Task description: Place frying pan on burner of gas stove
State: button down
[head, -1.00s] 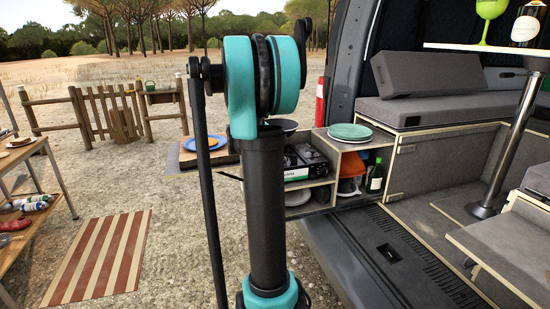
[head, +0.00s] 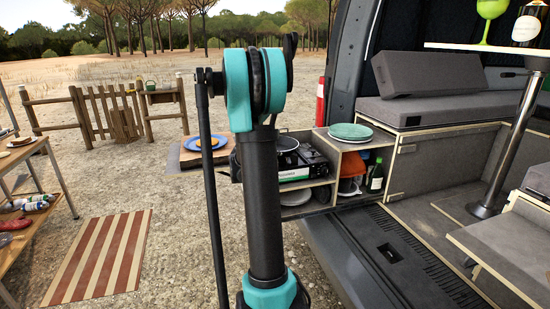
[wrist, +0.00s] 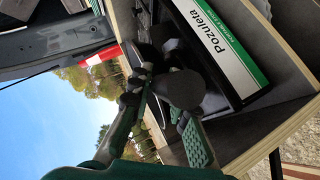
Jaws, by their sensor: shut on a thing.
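The dark frying pan (head: 286,142) is over the left part of the gas stove (head: 313,160) in the head view, partly hidden by my arm. It looks level and at about burner height; I cannot tell whether it rests on the burner. In the wrist view, my gripper (wrist: 165,108) has its green fingers closed around the dark pan handle (wrist: 183,88), whose rounded end faces the camera. The stove's white and green front panel (wrist: 225,45) is just beyond. The burner under the pan is hidden. The head view does not show the fingers clearly.
A shelf unit (head: 337,182) carries the stove. Green plates (head: 351,131) are stacked on its right top. A blue plate with food (head: 206,143) sits on the board at left. A bottle (head: 376,178) and an orange item (head: 349,186) are inside the shelf.

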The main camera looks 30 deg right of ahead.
jog(key=c, duration=1.4)
grip_release()
jog(key=shift+f, duration=0.1)
jog(key=shift+c, duration=0.2)
jog(key=shift+a, duration=0.1)
jog(key=v, duration=1.2)
jog(key=s+a+f+g+y, duration=0.1)
jog(key=s+a+f+y, duration=0.5)
jog(key=s+a+f, duration=0.3)
jog(key=s+a+f+g+y, duration=0.1)
jog(key=s+a+f+y, duration=0.4)
jog(key=s+a+f, duration=0.4)
jog(key=s+a, duration=0.7)
jog(key=a, duration=0.1)
jog(key=shift+s+f+m+y, duration=0.2)
jog(key=shift+s+m+y, duration=0.1)
jog(key=shift+s+y, duration=0.1)
